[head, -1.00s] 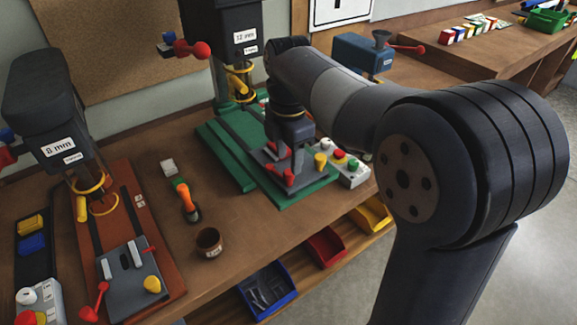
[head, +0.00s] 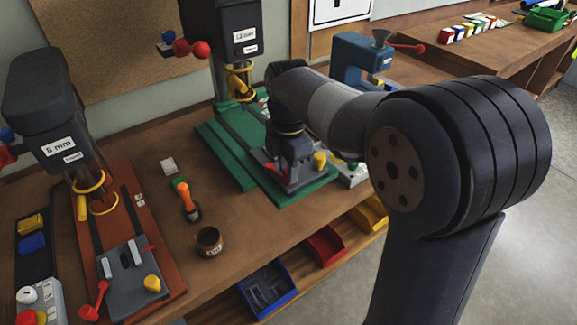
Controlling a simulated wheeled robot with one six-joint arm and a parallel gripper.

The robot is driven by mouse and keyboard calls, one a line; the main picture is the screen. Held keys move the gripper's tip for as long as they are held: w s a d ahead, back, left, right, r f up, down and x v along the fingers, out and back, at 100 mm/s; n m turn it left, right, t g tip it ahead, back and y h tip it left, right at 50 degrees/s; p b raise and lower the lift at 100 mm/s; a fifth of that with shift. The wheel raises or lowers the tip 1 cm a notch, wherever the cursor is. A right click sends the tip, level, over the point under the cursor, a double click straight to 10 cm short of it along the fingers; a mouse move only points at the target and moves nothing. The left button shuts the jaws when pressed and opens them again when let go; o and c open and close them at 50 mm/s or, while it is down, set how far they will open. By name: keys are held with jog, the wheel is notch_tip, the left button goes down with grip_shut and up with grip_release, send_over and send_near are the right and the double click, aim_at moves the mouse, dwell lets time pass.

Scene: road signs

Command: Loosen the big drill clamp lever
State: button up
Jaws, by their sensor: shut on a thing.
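The big drill (head: 230,20), labelled 12 mm, stands on a green base (head: 228,158) at the back middle. A grey vise plate lies on the front of that base and is mostly hidden by my gripper. My gripper (head: 286,178) points down over the vise and is shut on the red clamp lever (head: 271,168). Only part of the lever shows at the left of the jaws; the fingertips are hard to make out. A yellow knob (head: 320,160) stands just right of my gripper.
A smaller 8 mm drill (head: 45,110) with its own grey vise (head: 130,278) stands at left. A brown cup (head: 208,241) and an orange-handled tool (head: 187,198) sit between the drills. A control box (head: 352,174) is right of my gripper, partly hidden. Bins hang below the front edge.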

grip_shut()
jog(key=shift+s, duration=0.1)
jog(key=a+m+p, duration=0.1)
jog(key=m, duration=0.1)
jog(key=s+a+m, duration=0.1)
jog(key=m, duration=0.1)
jog(key=shift+r+p, duration=0.1)
jog(key=shift+p, duration=0.25)
jog(key=shift+s+a+m+p, duration=0.15)
jog(key=shift+a+m+p, duration=0.15)
jog(key=shift+a+m, duration=0.5)
jog(key=shift+s+a+m+p, duration=0.1)
jog(key=shift+a+m+p, duration=0.2)
jog(key=shift+m, duration=0.9)
jog(key=o, duration=0.7)
grip_release()
